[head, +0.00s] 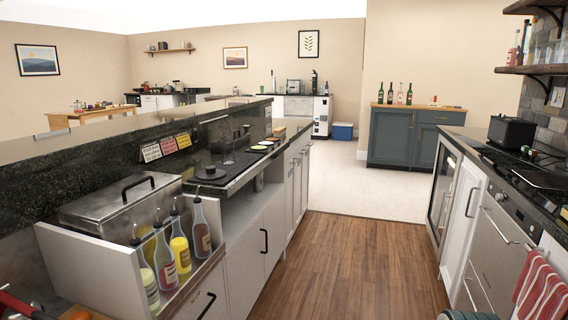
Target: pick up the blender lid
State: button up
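No blender jar can be made out clearly. A small dark round piece with a raised knob (210,172) lies on the left counter, at the near end of a black mat; it may be the blender lid, but I cannot tell for sure. Other dark items (236,140) stand farther along the same counter, too small to name. My gripper is not in view, so its place relative to these things does not show.
Left counter (50,170) has a raised dark ledge, a lidded steel box (125,197) and a rack of squeeze bottles (164,258). A wooden-floor aisle (355,265) runs clear to the right-hand counter, which bears a black toaster (511,134). A red-striped towel (541,290) hangs there.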

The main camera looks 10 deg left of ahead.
aim_at(211, 173)
jog(key=z, duration=0.3)
jog(key=i, duration=1.6)
jog(key=u, duration=0.45)
jog(key=i, duration=1)
jog(key=u, duration=0.95)
